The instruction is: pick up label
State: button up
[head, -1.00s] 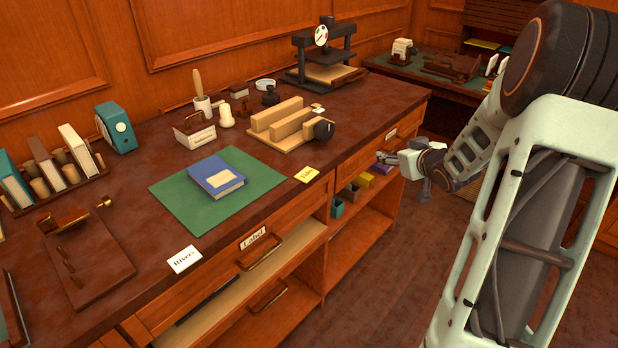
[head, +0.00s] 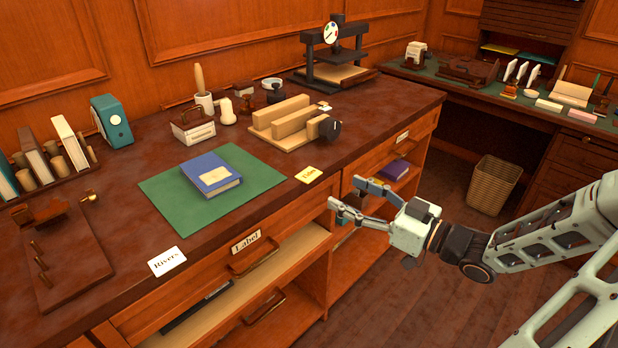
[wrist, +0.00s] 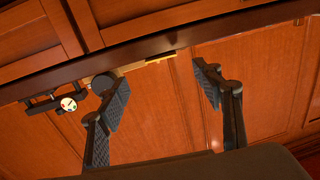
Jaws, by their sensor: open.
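A white card reading "Rivers" (head: 167,261) lies flat on the bench top near its front edge. A small yellow card (head: 309,174) with dark writing, too small to read surely, lies near the same edge, farther right. A drawer-front plate reading "Label" (head: 246,242) is below the edge between them. My gripper (head: 345,192) is open and empty, in front of the bench, just right of the yellow card and apart from it. Its spread fingers also show in the wrist view (wrist: 163,85), with nothing between them. A thin yellow strip there may be the card.
A blue book (head: 212,178) lies on a green mat (head: 165,200) left of the yellow card. A wooden jig (head: 285,122) and a black press (head: 333,55) stand farther back. A waste basket (head: 493,186) is on the floor at right. Floor before the bench is clear.

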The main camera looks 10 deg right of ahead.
aim_at(316, 178)
jog(key=b+x, duration=0.2)
jog(key=x, duration=0.5)
jog(key=shift+a+f, duration=0.15)
jog(key=shift+a, duration=0.05)
jog(key=shift+c, duration=0.4)
jog(key=c, duration=0.8)
jog(key=shift+o, duration=0.2)
jog(key=s+d+r+p, duration=0.3)
jog(key=s+r+p, duration=0.1)
jog(key=s+r, duration=0.9)
jog(key=shift+s, duration=0.25)
